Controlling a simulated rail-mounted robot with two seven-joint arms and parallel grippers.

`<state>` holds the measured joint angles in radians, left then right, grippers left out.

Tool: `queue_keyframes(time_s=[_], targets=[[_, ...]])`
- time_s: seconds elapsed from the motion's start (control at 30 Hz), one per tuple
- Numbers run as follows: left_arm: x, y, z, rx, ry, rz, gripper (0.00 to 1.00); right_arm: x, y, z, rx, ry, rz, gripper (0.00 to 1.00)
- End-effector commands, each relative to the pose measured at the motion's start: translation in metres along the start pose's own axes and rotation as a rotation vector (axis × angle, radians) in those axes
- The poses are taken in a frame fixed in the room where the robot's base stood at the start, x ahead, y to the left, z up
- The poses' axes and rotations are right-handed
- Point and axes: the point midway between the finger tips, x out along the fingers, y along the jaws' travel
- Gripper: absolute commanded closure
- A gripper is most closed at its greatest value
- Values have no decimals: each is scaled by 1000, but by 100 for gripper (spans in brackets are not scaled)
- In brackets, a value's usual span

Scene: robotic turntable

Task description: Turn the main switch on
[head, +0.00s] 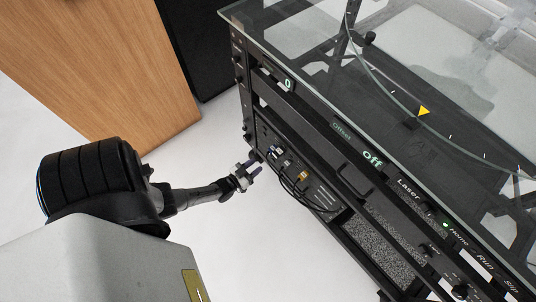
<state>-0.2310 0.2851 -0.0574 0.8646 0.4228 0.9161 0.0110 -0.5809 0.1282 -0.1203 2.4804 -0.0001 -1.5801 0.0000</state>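My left gripper (254,166) reaches in from the left, just in front of the lower side panel (268,134) of the turntable frame. Its two small fingers look apart, with nothing seen between them. The panel carries plugs and cables (303,176) just right of the fingers. I cannot single out the main switch at this size; part of the panel is behind the fingers. Whether the fingertips touch the panel is not clear. My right gripper is not in view.
The turntable's glass top (450,90) overhangs the black frame. A wooden cabinet (100,65) stands at the upper left. The white floor between cabinet and turntable is clear.

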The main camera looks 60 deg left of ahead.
Motion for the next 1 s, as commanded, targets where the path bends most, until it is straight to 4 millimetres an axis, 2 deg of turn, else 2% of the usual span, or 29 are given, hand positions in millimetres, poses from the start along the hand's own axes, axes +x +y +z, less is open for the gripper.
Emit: queue_keyframes(time_s=[0.03,0.2,0.4,0.6,0.93,1.0], targets=[[11,0,3,0,2,1,62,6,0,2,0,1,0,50],[39,0,3,1,1,1,62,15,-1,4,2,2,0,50],[62,0,2,1,0,1,62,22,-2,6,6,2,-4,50],[73,0,1,1,-2,1,62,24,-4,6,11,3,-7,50],[75,0,0,1,-2,1,62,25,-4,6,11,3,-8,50],[75,0,0,1,-2,1,66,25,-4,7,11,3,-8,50]])
